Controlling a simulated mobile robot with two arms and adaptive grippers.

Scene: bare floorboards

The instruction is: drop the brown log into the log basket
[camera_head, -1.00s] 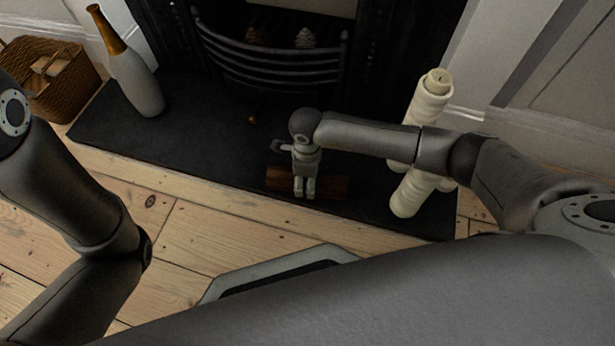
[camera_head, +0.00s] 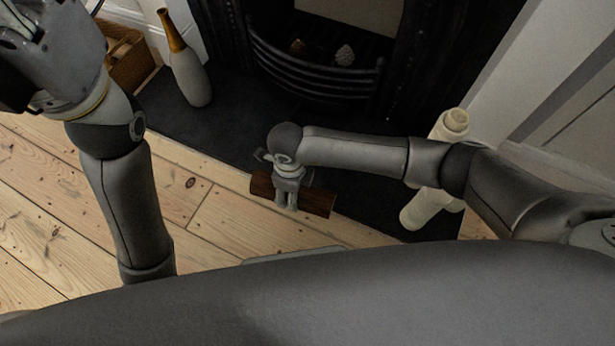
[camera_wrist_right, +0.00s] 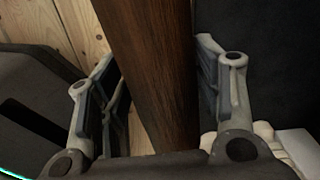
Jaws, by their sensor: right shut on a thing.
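The brown log (camera_head: 318,203) is held crosswise in my right gripper (camera_head: 287,205), in front of the hearth's front edge in the head view. It seems raised off the hearth. In the right wrist view the log (camera_wrist_right: 155,60) runs between the two fingers of my right gripper (camera_wrist_right: 160,100). The wicker log basket (camera_head: 132,62) stands at the upper left, partly hidden by my left arm. The right gripper with the log is well to the right of it. My left gripper (camera_head: 45,55) shows only in part at the top left; its fingertips are not clear.
A grey vase with a gold-brown neck (camera_head: 187,68) stands on the dark hearth (camera_head: 225,130) between basket and log. The black fire grate (camera_head: 315,75) is behind. The floorboards (camera_head: 190,190) at left are clear.

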